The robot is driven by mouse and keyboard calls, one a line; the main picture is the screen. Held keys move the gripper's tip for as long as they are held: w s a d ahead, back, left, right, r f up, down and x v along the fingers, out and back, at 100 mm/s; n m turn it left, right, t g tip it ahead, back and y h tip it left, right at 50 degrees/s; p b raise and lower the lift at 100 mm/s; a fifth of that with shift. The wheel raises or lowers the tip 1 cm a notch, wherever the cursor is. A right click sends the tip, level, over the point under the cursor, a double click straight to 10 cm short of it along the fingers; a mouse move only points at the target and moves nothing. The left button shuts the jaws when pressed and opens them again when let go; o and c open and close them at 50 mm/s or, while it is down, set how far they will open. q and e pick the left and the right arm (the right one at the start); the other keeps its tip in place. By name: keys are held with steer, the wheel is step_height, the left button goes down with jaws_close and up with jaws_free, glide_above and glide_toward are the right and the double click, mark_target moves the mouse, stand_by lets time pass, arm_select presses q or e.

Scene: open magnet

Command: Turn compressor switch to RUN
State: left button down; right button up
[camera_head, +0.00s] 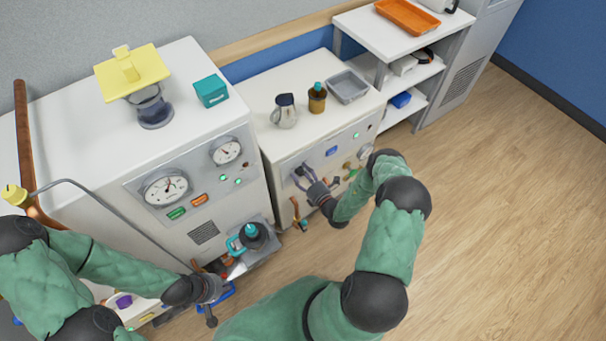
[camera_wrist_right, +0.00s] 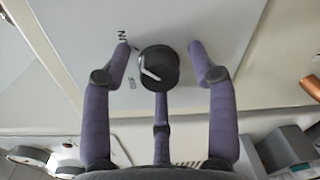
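The compressor switch is a round black knob (camera_wrist_right: 158,68) with a pale pointer mark, on a light panel in the right wrist view. Lettering beside it is partly hidden; one label seems to end in "UN". My right gripper (camera_wrist_right: 159,52) is open, with its purple fingers spread around the knob and visible gaps at left and right. In the head view my right gripper (camera_head: 308,180) is at the front of the middle cabinet (camera_head: 275,160), mostly covering the switch. My left gripper (camera_head: 214,289) is low by the left cabinet, its fingers unclear.
The left cabinet (camera_head: 75,150) carries gauges and a yellow-topped item (camera_head: 132,72). A metal jug (camera_head: 284,112), brown bottle (camera_head: 317,98) and grey tray (camera_head: 347,86) stand on the middle cabinet. Valves (camera_head: 350,171) sit right of my right gripper. The floor at right is clear.

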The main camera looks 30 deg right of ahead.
steer(key=s, duration=1.2)
steer(key=shift+d+r, duration=0.3)
steer(key=shift+d, duration=0.1)
